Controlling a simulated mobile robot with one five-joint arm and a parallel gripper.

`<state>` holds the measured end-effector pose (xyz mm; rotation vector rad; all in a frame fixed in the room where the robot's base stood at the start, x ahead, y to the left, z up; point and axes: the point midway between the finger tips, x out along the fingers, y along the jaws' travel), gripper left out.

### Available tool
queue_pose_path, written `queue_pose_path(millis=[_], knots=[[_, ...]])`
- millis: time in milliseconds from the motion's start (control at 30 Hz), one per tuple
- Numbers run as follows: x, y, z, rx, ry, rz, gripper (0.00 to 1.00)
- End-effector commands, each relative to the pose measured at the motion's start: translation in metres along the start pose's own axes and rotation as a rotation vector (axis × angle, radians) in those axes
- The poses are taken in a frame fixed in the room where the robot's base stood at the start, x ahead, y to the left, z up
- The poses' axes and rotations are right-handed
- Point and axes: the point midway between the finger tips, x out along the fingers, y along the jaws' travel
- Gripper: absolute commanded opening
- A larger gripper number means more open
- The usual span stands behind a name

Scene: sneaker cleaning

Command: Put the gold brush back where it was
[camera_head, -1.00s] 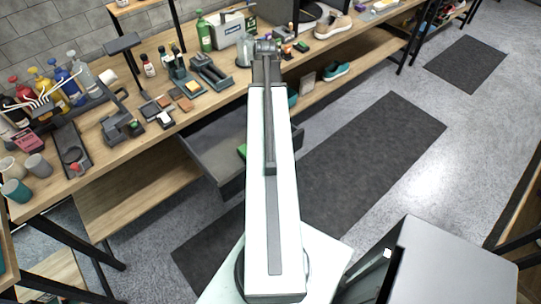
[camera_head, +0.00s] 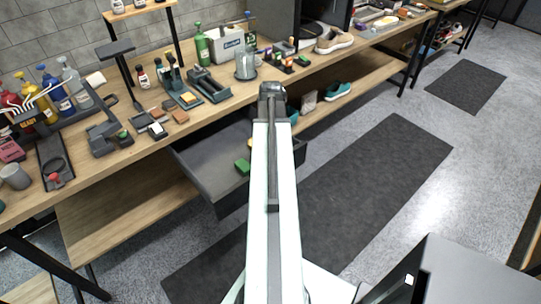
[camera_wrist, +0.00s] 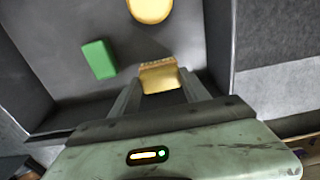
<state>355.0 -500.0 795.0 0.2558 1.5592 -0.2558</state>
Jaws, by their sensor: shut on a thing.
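The gold brush (camera_wrist: 159,77) is between the fingers of my gripper (camera_wrist: 160,84) in the wrist view, with a rough, bristle-like far edge. My gripper is shut on it, above the open grey drawer (camera_wrist: 75,20). In the head view, the end of my arm (camera_head: 271,92) is by the right side of the drawer (camera_head: 207,160), below the bench top; the fingers and brush cannot be made out there. Inside the drawer lie a green block (camera_wrist: 99,59) and a rounded yellow piece (camera_wrist: 150,8), cut off by the picture's top edge.
The drawer's wall (camera_wrist: 219,45) stands just right of the brush. The wooden bench (camera_head: 150,150) above carries bottles, brushes, a glass jar (camera_head: 245,66) and a sneaker (camera_head: 334,40). A teal shoe (camera_head: 337,90) sits on the lower shelf. Dark mats lie on the floor.

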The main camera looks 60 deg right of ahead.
Motion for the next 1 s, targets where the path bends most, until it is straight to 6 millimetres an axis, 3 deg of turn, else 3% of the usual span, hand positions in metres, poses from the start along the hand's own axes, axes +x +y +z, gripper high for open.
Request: queue_pose_path(millis=[33,133,533,567,600,1000], knots=[[0.016,0.0,0.0,0.0,0.0,0.0,0.21],[0.033,0.0,0.0,-0.001,0.0,0.0,0.21],[0.035,0.001,0.001,-0.001,0.0,0.0,0.21],[0.033,0.001,0.001,-0.002,0.0,0.0,0.62],[0.033,0.001,0.001,-0.002,0.0,0.0,0.73],[0.029,0.001,0.001,-0.002,0.0,0.0,0.76]])
